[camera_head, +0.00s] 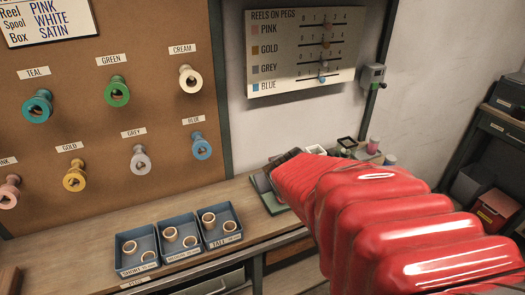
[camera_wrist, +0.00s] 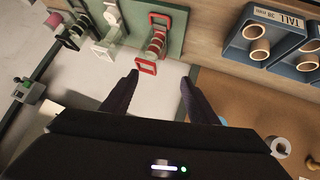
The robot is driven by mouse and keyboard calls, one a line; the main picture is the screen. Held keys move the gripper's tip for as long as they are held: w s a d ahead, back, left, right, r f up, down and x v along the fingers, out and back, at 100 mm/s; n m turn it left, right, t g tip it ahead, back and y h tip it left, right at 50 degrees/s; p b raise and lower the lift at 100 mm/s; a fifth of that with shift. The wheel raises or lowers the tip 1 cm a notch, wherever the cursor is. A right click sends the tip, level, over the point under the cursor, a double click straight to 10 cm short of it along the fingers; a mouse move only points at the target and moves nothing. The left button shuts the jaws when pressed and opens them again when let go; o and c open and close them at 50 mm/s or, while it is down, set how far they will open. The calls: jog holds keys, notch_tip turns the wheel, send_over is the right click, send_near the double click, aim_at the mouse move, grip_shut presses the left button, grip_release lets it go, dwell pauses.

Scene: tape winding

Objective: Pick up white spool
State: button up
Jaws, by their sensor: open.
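My gripper (camera_wrist: 158,82) shows in the wrist view with its two dark fingers apart and nothing between them. A small white-topped item (camera_head: 316,150) shows beside my arm in the head view.
Blue trays (camera_head: 220,238) with tan rings stand on the bench (camera_head: 85,245). Coloured reels, including a grey one (camera_head: 140,160), hang on the pegboard (camera_head: 100,185).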

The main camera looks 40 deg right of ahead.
jog(key=s+d+f+t, duration=0.1)
jog(key=d+f, duration=0.3)
jog(key=d, duration=0.3)
jog(key=s+d+f+t, duration=0.1)
jog(key=d+f, duration=0.2)
jog(key=d, duration=0.4)
jog(key=s+d+f+m+t, duration=0.1)
jog(key=s+d+f+t, duration=0.1)
jog(key=s+d+f, duration=0.3)
jog(key=shift+s+f+m+t, duration=0.3)
jog(key=shift+s+f+m, duration=0.1)
jog(key=shift+s+f, duration=0.5)
jog(key=shift+d+r, duration=0.1)
jog(key=shift+x, duration=4.25)
jog(key=shift+x, duration=2.6)
jog(key=shift+s, duration=0.1)
